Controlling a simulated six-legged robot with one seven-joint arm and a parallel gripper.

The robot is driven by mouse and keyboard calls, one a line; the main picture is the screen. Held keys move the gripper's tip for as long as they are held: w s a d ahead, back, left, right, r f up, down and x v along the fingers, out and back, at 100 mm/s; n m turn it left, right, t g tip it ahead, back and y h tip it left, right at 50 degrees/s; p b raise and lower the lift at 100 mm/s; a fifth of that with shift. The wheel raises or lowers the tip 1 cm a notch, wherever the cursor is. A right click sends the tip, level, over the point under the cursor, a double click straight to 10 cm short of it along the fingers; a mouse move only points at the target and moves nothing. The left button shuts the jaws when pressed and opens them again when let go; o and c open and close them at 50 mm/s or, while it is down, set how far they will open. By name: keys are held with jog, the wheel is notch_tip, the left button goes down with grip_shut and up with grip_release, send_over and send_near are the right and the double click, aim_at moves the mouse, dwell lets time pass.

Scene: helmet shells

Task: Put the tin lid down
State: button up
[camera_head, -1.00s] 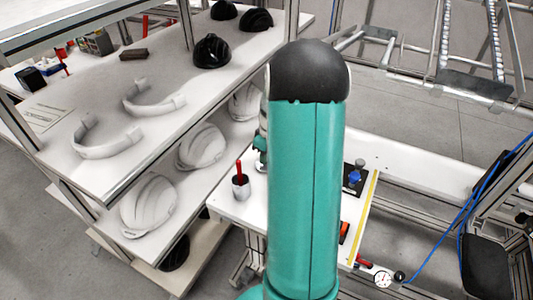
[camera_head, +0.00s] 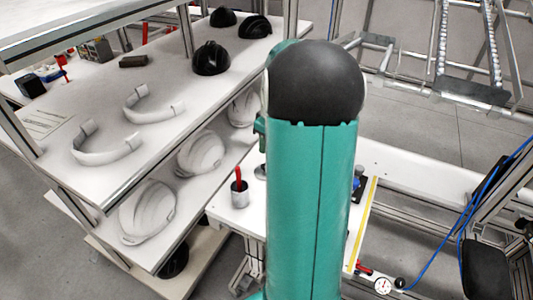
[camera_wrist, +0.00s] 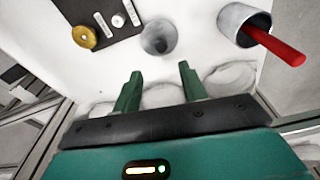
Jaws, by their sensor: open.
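My gripper (camera_wrist: 160,92) is open, with its two green fingers apart and nothing between them. A grey round piece with a darker centre, which looks like the tin lid (camera_wrist: 158,37), rests on the white table beyond the fingertips and apart from them. It shows in the head view (camera_head: 261,172), partly hidden by my arm. The grey tin (camera_wrist: 234,22) stands to its right in the wrist view, holding a red-handled item (camera_wrist: 276,45). In the head view the tin (camera_head: 240,196) stands upright near the table's left edge. My arm hides most of my gripper there.
A dark mat (camera_wrist: 105,22) with a brass disc (camera_wrist: 84,37) and small light parts lies left of the lid. White helmet shells (camera_head: 147,210) fill the shelf at left, close to the table. A dial gauge (camera_head: 382,284) is at the lower right.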

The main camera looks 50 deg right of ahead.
jog(key=s+a+r+t, duration=0.1)
jog(key=a+r, duration=0.3)
jog(key=a, duration=0.3)
jog(key=a+r+h, duration=0.1)
jog(key=a+r, duration=0.4)
jog(key=a, duration=0.3)
jog(key=s+a+r+t, duration=0.1)
jog(key=a+r, duration=0.3)
jog(key=a, duration=0.3)
jog(key=s+a+m+t, duration=0.1)
jog(key=s+a+t, duration=0.1)
jog(key=s+a, duration=0.8)
jog(key=a, duration=0.3)
jog(key=shift+a+y, duration=0.3)
jog(key=shift+y, duration=0.1)
jog(key=shift+s+d, duration=0.1)
